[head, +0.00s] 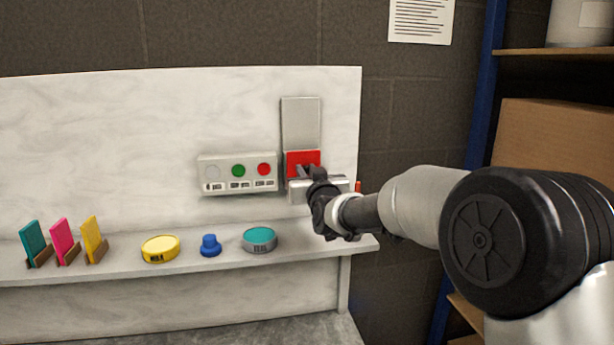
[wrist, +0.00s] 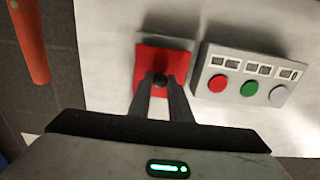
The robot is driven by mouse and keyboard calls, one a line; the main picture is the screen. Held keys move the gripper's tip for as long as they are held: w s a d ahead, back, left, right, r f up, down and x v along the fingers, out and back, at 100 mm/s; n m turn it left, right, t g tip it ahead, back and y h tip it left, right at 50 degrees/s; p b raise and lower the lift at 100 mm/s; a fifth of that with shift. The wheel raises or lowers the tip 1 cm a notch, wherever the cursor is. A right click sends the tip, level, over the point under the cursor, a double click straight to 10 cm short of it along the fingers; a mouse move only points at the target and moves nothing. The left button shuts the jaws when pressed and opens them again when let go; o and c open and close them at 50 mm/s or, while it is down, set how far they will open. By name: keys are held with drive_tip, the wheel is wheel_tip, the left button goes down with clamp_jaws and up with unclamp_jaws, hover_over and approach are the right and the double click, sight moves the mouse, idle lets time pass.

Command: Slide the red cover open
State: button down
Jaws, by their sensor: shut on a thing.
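The red cover (head: 303,157) is a square plate on the white wall panel, below a grey plate (head: 301,122). In the wrist view the red cover (wrist: 150,58) has a small dark knob (wrist: 160,80) on its face. My gripper (head: 308,172) is in front of the cover's lower part. In the wrist view its two fingers (wrist: 161,86) are closed around the knob. The fingers and wrist hide part of the cover's lower area in the head view.
A button box (head: 238,173) with grey, green and red buttons is just left of the cover. The ledge (head: 190,268) below holds a yellow tin (head: 160,249), a blue knob-shaped piece (head: 210,245), a teal tin (head: 260,240) and coloured cards (head: 62,241). A blue shelf post (head: 485,100) stands right.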

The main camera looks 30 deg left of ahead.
wheel_tip(320, 180, up, 7)
drive_tip(key=p, duration=0.1)
drive_tip(key=shift+p, duration=0.35)
drive_tip(key=c, duration=1.6)
unclamp_jaws()
drive_tip(key=shift+c, duration=0.2)
drive_tip(key=shift+f, duration=0.1)
drive_tip(key=v, duration=1.7)
drive_tip(key=shift+s, duration=0.2)
drive_tip(key=shift+d, duration=0.15)
